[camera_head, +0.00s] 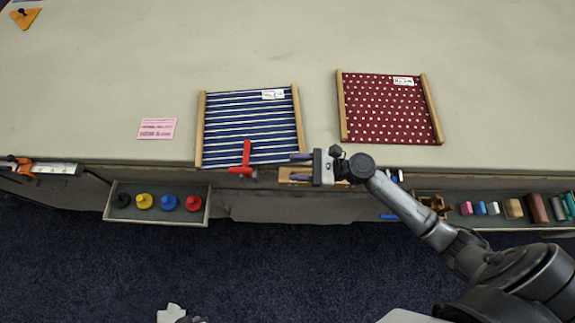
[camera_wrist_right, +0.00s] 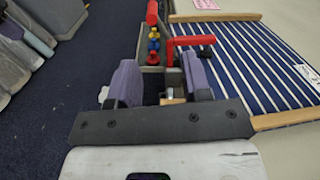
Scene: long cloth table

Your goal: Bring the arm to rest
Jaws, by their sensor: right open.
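My right gripper (camera_head: 300,167) is at the table's front edge, just right of a red T-shaped piece (camera_head: 246,158). Its two purple-grey fingers stand apart, with nothing seen held between them. The gripper also shows in the right wrist view (camera_wrist_right: 162,82), where the red piece (camera_wrist_right: 190,41) appears beyond the fingers. My right arm reaches in from the lower right.
A dark red dotted board (camera_head: 388,105) lies to the right, a pink card (camera_head: 157,128) to the left. Below the edge, an open drawer (camera_head: 128,216) holds several coloured knobs; another at right holds several blocks (camera_head: 513,208). The table's back is mostly clear.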

